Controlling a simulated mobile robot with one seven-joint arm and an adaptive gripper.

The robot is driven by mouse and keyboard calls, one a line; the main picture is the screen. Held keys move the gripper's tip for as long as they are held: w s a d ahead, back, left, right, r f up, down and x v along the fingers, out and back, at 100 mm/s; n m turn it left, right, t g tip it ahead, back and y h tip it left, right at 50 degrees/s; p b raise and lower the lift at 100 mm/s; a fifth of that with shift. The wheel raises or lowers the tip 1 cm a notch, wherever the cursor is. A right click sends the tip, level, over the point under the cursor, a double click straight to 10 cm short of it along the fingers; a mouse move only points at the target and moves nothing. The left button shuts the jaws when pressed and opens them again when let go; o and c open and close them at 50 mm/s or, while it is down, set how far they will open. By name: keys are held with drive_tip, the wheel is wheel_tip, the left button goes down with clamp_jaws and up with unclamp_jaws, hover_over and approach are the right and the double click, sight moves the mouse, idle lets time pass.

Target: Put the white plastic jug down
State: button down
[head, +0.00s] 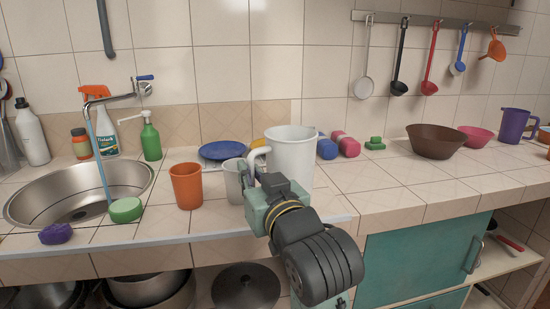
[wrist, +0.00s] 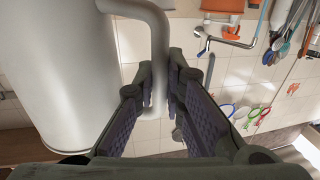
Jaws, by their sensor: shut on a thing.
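The white plastic jug (head: 292,152) is upright near the counter's front edge in the head view, its handle to the left. My gripper (head: 258,183) is at the handle side, with its wrist in front of the jug's lower part. In the wrist view the jug (wrist: 60,75) fills the left side. My gripper (wrist: 162,80) is shut on its handle (wrist: 157,45), one finger on each side. The jug's base is partly hidden, so I cannot tell whether it touches the counter.
An orange cup (head: 186,186) and a white cup (head: 233,182) stand left of the jug. A blue plate (head: 222,150) and pink rolls (head: 347,145) lie behind. The sink (head: 50,190) is at left. Bare counter tiles (head: 370,180) lie right of the jug, before the brown bowl (head: 436,142).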

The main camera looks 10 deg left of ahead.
drive_tip(key=shift+w+d+f+p, duration=0.35)
drive_tip(key=shift+w+f, duration=0.4)
drive_tip(key=shift+w, duration=1.45)
drive_tip(key=shift+w+d+f+p, duration=0.35)
drive_tip(key=shift+w+f, duration=0.4)
drive_tip(key=shift+w, duration=1.4)
drive_tip(key=shift+w+d+f+p, duration=0.35)
drive_tip(key=shift+w+f, duration=0.4)
drive_tip(key=shift+w, duration=1.45)
drive_tip(key=shift+f, duration=0.15)
drive_tip(key=c, duration=1.7)
unclamp_jaws()
drive_tip(key=shift+f, duration=0.1)
